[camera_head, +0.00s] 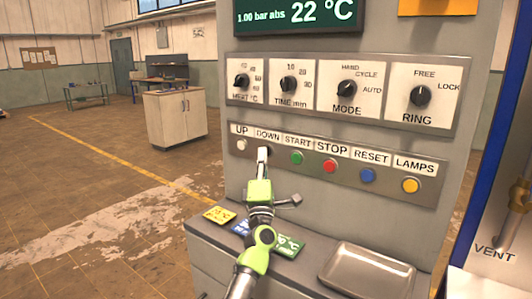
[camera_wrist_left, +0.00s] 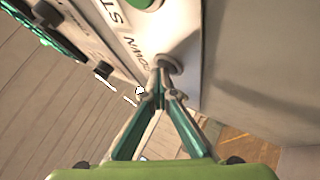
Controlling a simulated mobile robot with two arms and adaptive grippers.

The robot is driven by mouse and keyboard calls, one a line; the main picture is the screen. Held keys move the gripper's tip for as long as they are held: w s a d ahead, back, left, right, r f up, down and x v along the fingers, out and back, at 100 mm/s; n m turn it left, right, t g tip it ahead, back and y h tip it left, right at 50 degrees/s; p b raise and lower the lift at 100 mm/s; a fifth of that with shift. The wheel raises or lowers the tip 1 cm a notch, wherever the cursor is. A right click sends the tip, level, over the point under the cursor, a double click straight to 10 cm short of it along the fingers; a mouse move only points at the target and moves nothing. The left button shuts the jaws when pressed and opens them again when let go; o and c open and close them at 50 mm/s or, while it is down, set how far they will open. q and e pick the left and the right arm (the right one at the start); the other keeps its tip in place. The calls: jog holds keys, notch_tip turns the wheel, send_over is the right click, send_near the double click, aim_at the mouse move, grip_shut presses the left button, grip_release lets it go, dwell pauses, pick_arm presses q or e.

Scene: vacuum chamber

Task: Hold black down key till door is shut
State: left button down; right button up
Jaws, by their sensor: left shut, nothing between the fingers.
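The black DOWN key (camera_wrist_left: 170,64) is on the row of keys, under the DOWN label (camera_head: 267,135). In the head view it is mostly hidden behind the fingertips of my left gripper (camera_head: 263,153). The gripper is shut and empty, its tips pointing at the key. In the left wrist view the closed tips (camera_wrist_left: 160,88) are right at the key; I cannot tell whether they press it. The door cannot be made out in either view. My right gripper is not in view.
The key panel (camera_head: 320,171) also has a white UP key (camera_head: 241,144) close to the left, and a green START key (camera_head: 297,158) close to the right. Below are coloured cards and a metal tray (camera_head: 366,275). A blue-edged frame stands at right.

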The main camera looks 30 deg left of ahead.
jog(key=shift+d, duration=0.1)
pick_arm(q)
jog(key=shift+s+p, duration=0.35)
jog(key=shift+s, duration=0.5)
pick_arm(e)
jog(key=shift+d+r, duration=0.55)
pick_arm(q)
jog(key=s+p, duration=0.2)
jog(key=s, duration=0.1)
jog(key=s+p, duration=0.1)
jog(key=s, duration=0.1)
jog(key=shift+a, duration=0.25)
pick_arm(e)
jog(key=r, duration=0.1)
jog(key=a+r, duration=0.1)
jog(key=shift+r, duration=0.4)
pick_arm(q)
jog(key=shift+f, duration=0.1)
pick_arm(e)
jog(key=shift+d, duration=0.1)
